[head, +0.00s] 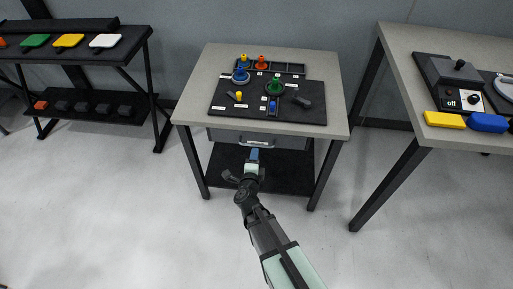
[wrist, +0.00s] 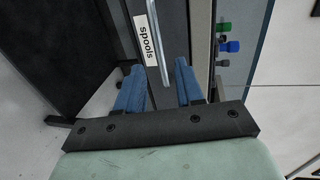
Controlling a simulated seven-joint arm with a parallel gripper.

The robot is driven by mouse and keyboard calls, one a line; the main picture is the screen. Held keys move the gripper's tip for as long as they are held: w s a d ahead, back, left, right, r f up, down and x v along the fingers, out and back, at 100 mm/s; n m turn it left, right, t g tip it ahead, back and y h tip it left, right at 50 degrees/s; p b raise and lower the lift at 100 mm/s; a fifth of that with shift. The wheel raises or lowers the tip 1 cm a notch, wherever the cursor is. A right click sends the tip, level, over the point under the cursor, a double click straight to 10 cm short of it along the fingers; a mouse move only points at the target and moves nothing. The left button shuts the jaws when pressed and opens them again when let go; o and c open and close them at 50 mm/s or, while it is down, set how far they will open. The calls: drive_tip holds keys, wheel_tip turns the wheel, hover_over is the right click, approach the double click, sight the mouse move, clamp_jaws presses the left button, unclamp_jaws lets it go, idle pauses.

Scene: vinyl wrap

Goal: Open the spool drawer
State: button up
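The spool drawer (head: 225,137) is a grey front under the top of the middle table, and it looks shut. Its pale bar handle (head: 257,146) is at the middle of the front. In the wrist view the handle (wrist: 156,38) runs beside a white label (wrist: 146,40) reading "spools". My gripper (head: 254,154) is just in front of the handle. In the wrist view my gripper (wrist: 159,67) has its two blue fingers apart, with the near end of the handle showing in the gap between them. I cannot tell whether the fingers touch the handle.
The middle table (head: 200,95) bears a black mat (head: 225,113) with coloured spools and a dark tool. A dark lower shelf (head: 230,172) lies under the drawer. A rack (head: 140,45) stands at the left and another table (head: 405,60) at the right. The floor between is clear.

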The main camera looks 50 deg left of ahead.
drive_tip(key=x, duration=0.6)
drive_tip(key=shift+w+a, duration=0.1)
clamp_jaws()
idle(0.3)
idle(0.3)
